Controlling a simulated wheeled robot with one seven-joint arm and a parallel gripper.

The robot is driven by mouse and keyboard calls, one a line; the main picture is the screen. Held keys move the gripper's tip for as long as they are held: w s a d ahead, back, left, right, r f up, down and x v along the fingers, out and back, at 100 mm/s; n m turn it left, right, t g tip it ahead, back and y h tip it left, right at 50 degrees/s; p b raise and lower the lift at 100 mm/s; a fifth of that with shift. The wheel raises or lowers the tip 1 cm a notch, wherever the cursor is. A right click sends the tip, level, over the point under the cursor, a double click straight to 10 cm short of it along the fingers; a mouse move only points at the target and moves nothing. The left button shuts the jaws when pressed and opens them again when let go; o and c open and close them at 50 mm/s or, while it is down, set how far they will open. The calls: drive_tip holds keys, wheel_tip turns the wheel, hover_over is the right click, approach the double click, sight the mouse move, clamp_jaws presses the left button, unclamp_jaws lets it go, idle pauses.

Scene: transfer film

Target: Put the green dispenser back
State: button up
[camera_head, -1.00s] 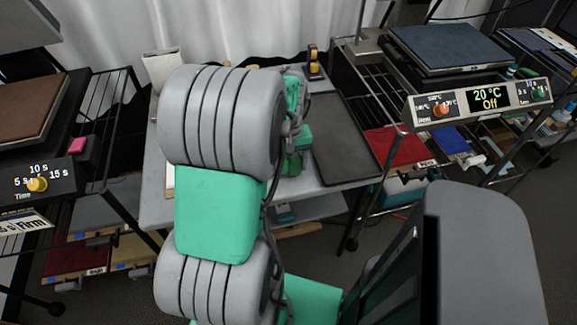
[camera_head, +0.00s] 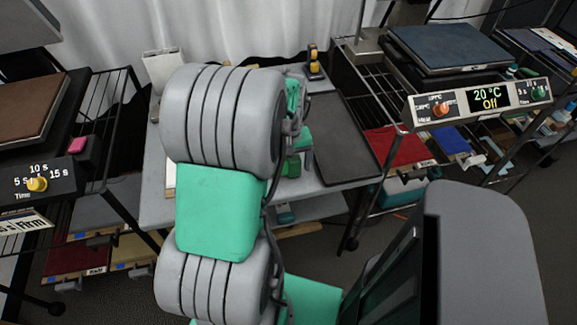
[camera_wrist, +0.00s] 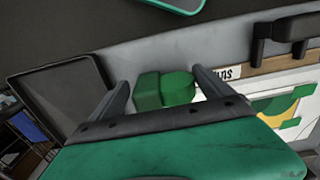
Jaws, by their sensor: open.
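The green dispenser (camera_wrist: 163,90) shows in the wrist view as a boxy part beside a rounder part, on the grey tabletop. It lies between and beyond the fingers of my gripper (camera_wrist: 160,79), which are apart on either side of it, with visible gaps. In the head view the dispenser (camera_head: 291,166) is a small green shape near the table's front, just below my gripper (camera_head: 303,150). My arm hides much of the table there, and the fingertips are hard to make out.
A dark tray (camera_head: 345,140) lies on the table (camera_head: 215,207) right of the dispenser. A yellow-and-black bottle (camera_head: 314,62) stands at the back. A white container (camera_head: 162,70) is at the back left. Wire racks with control panels stand on both sides. A "Runs" label (camera_wrist: 222,73) is near the right finger.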

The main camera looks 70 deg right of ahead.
wheel_tip(320, 180, up, 12)
drive_tip(key=shift+r, duration=0.1)
drive_tip(key=w+a+n+t, duration=0.1)
drive_tip(key=w+a+n, duration=0.5)
drive_tip(key=w+a, duration=1.3)
drive_tip(key=w+a+f+n, duration=0.1)
drive_tip(key=w+a+n, duration=0.1)
drive_tip(key=a, duration=0.8)
drive_tip(key=w+a+n+t, duration=0.1)
drive_tip(key=a+n, duration=0.3)
drive_tip(key=a, duration=0.6)
drive_tip(key=shift+w+a+f+t, duration=0.3)
drive_tip(key=shift+w+a+f, duration=0.1)
drive_tip(key=shift+w, duration=0.2)
